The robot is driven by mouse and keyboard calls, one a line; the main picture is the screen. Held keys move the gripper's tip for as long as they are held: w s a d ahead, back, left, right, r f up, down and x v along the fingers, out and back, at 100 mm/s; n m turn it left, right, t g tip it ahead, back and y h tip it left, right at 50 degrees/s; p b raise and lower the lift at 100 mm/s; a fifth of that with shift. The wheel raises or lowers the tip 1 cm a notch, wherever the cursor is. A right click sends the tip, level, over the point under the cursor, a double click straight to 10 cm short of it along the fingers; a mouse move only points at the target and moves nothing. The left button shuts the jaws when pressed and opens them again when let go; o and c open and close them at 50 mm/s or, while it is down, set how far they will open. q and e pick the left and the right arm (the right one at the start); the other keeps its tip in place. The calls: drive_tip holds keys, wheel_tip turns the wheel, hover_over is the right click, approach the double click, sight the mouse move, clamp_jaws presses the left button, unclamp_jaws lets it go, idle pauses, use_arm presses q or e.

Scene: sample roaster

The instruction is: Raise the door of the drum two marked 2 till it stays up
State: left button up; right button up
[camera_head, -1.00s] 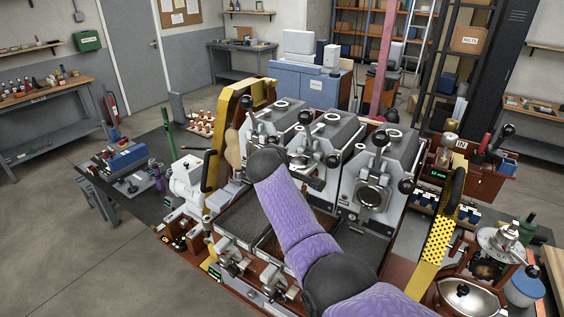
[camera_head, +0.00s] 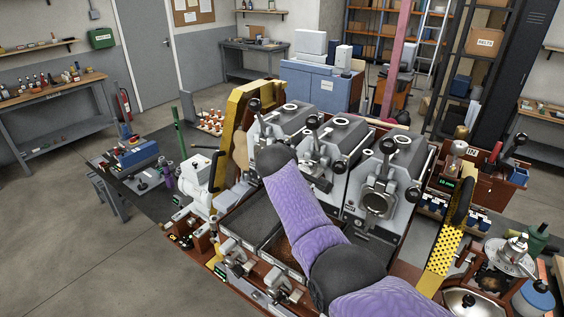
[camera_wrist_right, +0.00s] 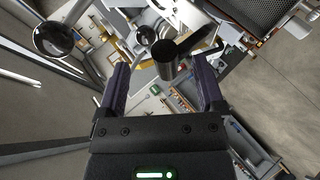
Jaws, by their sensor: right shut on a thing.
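Three grey drum units stand in a row in the head view: a left one (camera_head: 290,119), a middle one (camera_head: 345,132) and a right one (camera_head: 404,160). Each has levers with dark ball knobs. I cannot read a 2 on any of them. My right arm reaches up to the left and middle units, and its wrist hides part of their fronts and the gripper. In the wrist view my right gripper (camera_wrist_right: 166,82) has its fingers either side of a dark cylindrical handle (camera_wrist_right: 168,62) and is shut on it. My left gripper is out of view.
A yellow frame (camera_head: 229,132) stands left of the drums. A perforated yellow guard (camera_head: 443,246) stands at the right. Dark trays (camera_head: 249,225) lie below the drum fronts. A ball knob (camera_wrist_right: 52,39) on a rod is beside the gripper in the wrist view.

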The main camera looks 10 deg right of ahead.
drive_tip(key=shift+d+r, duration=0.2)
drive_tip(key=shift+d, duration=0.05)
drive_tip(key=shift+s+a+r+p, duration=0.1)
drive_tip(key=shift+s+r+p, duration=0.2)
drive_tip(key=shift+p, duration=0.15)
drive_tip(key=v, duration=0.9)
drive_tip(key=shift+a+f, duration=0.2)
drive_tip(key=shift+a, duration=0.05)
drive_tip(key=shift+s, duration=0.1)
drive_tip(key=s+a+r+p, duration=0.2)
drive_tip(key=s+a+r, duration=0.1)
drive_tip(key=r, duration=0.3)
drive_tip(key=shift+a, duration=0.45)
